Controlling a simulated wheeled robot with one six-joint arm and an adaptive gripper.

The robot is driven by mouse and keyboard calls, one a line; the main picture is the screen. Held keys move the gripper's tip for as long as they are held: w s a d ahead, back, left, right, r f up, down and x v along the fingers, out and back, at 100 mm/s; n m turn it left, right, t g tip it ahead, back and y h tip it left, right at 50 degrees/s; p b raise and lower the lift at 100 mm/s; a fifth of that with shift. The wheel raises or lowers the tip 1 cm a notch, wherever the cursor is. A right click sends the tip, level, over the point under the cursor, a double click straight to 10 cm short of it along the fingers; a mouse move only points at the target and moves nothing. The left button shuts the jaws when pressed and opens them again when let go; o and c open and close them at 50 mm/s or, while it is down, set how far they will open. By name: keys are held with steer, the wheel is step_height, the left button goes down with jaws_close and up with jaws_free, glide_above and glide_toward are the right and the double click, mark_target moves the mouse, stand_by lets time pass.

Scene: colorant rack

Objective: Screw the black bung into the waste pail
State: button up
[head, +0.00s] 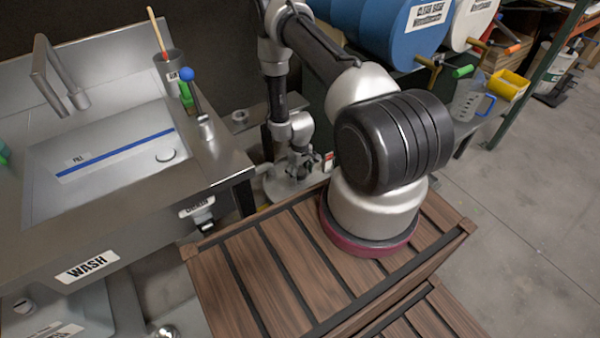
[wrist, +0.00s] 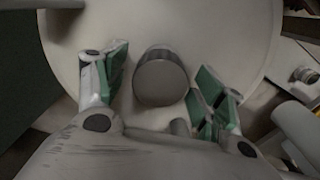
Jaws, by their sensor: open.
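The waste pail appears to be the pale round container (head: 290,188) on the floor side between the sink and my base, partly hidden by my arm. Its wide round top (wrist: 215,35) fills much of the wrist view. A short dark grey cylinder (wrist: 161,78), probably the black bung, shows at this top; I cannot tell whether it sits in an opening. My gripper (wrist: 158,88) is open, with a green-padded finger on each side of the cylinder and a visible gap on both sides. In the head view my gripper (head: 298,165) points down over the pail.
A steel wash sink (head: 120,150) stands at left, with a blue-knobbed lever (head: 195,95) at its edge. Blue drums (head: 390,30) lie at the back, with a clear jug (head: 468,98) and a yellow bin (head: 508,85) at right. Open floor (head: 520,200) lies at right.

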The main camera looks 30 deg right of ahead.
mark_target(300, 170)
step_height(300, 170, up, 12)
steer(key=s+r+m+g, duration=0.1)
steer(key=s+r+g, duration=0.15)
steer(key=s, duration=0.55)
steer(key=s+a+r+t, duration=0.1)
steer(key=s+r, duration=0.4)
steer(key=r, duration=1.1)
steer(key=s+a+r+t, duration=0.2)
steer(key=s+r, duration=0.3)
steer(key=r, duration=1.2)
steer(key=s+a+r+m+t, duration=0.1)
steer(key=s+r, duration=0.4)
steer(key=r, duration=1.1)
steer(key=a+t, duration=0.1)
steer(key=t, duration=0.1)
steer(key=shift+s+r+t, duration=0.15)
steer(key=shift+s+t, duration=0.2)
steer(key=shift+s, duration=0.05)
